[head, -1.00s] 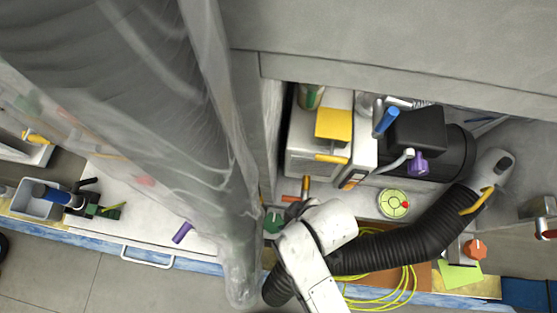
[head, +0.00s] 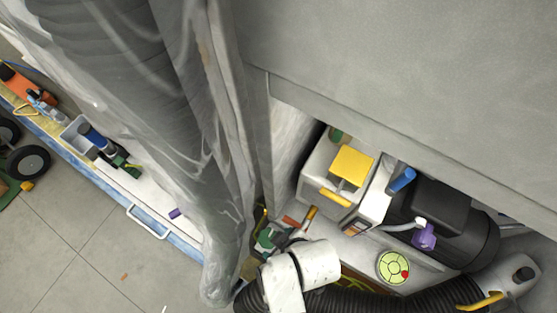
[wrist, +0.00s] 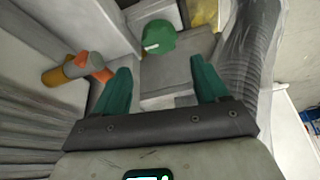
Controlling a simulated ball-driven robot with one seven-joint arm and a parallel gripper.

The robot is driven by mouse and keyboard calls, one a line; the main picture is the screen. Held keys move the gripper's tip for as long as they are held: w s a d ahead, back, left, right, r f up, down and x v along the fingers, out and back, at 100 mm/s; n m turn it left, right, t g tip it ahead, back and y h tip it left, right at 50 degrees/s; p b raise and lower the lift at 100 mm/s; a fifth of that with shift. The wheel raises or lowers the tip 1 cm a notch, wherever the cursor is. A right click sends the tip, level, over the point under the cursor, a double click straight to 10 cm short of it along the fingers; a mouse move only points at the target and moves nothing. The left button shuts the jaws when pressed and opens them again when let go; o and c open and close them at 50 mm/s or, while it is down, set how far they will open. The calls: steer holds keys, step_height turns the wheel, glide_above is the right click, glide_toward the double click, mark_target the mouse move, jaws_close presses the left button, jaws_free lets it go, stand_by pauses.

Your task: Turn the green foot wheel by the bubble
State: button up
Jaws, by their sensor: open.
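The green wheel (wrist: 157,38) shows at the top middle of the wrist view, round, with a small pale mark on its edge. My gripper (wrist: 160,78) is open, its two teal fingers apart and empty. The wheel lies ahead of the fingertips, between their lines, and seems apart from them. In the head view my wrist largely covers this area, and I cannot tell wheel from fingers in the green there. A round yellow-green disc (head: 394,267) with a red dot, resembling a bubble level, lies to the right of my arm in the head view.
An orange-and-tan handle (wrist: 74,68) is left of my fingers. A translucent curtain (head: 215,245) hangs close to the left of my wrist. A white box with a yellow pad (head: 352,166) and a black cylinder (head: 478,240) stand behind and right. Open floor (head: 80,250) is at lower left.

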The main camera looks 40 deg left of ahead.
mark_target(269, 239)
steer(key=x, duration=1)
steer(key=shift+f, duration=0.3)
steer(key=shift+c, duration=0.5)
steer(key=c, duration=0.7)
steer(key=shift+o, duration=0.2)
steer(key=shift+m, duration=0.5)
